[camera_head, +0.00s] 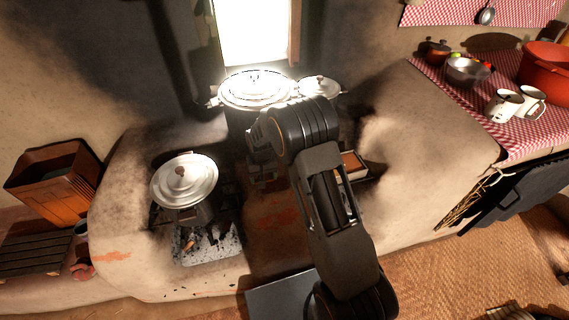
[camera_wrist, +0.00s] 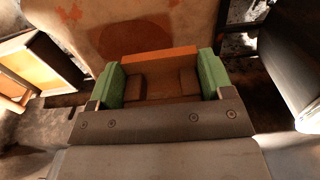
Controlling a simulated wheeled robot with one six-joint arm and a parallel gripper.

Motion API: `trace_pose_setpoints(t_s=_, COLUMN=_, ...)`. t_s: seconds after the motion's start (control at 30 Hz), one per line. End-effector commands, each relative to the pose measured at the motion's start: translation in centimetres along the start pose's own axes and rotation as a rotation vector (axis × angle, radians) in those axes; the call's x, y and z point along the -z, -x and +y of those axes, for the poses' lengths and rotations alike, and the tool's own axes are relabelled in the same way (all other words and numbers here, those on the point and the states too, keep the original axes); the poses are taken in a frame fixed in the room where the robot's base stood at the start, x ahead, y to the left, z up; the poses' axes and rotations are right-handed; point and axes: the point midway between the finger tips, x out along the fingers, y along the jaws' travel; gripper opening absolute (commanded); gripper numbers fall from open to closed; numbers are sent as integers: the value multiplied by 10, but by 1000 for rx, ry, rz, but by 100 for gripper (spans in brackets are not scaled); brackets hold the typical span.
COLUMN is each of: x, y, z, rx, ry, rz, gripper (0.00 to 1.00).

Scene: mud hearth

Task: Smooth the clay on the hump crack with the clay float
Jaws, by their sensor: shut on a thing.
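My gripper (camera_wrist: 160,85) shows in the wrist view with green finger pads on both sides of the clay float (camera_wrist: 160,60). It is shut on the float, a brown wooden piece with an orange-lit front edge. The earthen hump (camera_wrist: 190,15) lies just beyond the float and carries a dark reddish damp clay patch (camera_wrist: 130,38). I cannot tell whether the float touches it. In the head view, the hump (camera_head: 265,238) stands between the stove openings, with reddish clay (camera_head: 284,218) on it. My arm partly covers that area and mostly hides the gripper. No crack line is clear.
A lidded pot (camera_head: 185,180) sits over the left fire opening; another large pot (camera_head: 255,90) stands at the back. A small wooden box (camera_head: 354,160) lies right of my arm. Cups and bowls stand on the checked cloth (camera_head: 440,85) at right.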

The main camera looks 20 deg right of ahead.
Motion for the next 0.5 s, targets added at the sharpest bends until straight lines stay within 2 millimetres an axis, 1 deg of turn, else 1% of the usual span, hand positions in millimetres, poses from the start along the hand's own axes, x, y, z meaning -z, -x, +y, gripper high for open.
trace_pose_setpoints(t_s=0.03, x=0, y=8, z=0, rx=0, ry=0, rz=0, gripper=55)
trace_pose_setpoints(t_s=0.2, x=0, y=20, z=0, rx=0, ry=-1, rz=-1, gripper=55)
trace_pose_setpoints(t_s=0.33, x=0, y=25, z=1, rx=0, ry=-1, rz=0, gripper=55)
trace_pose_setpoints(t_s=0.5, x=0, y=26, z=1, rx=0, ry=-1, rz=0, gripper=55)
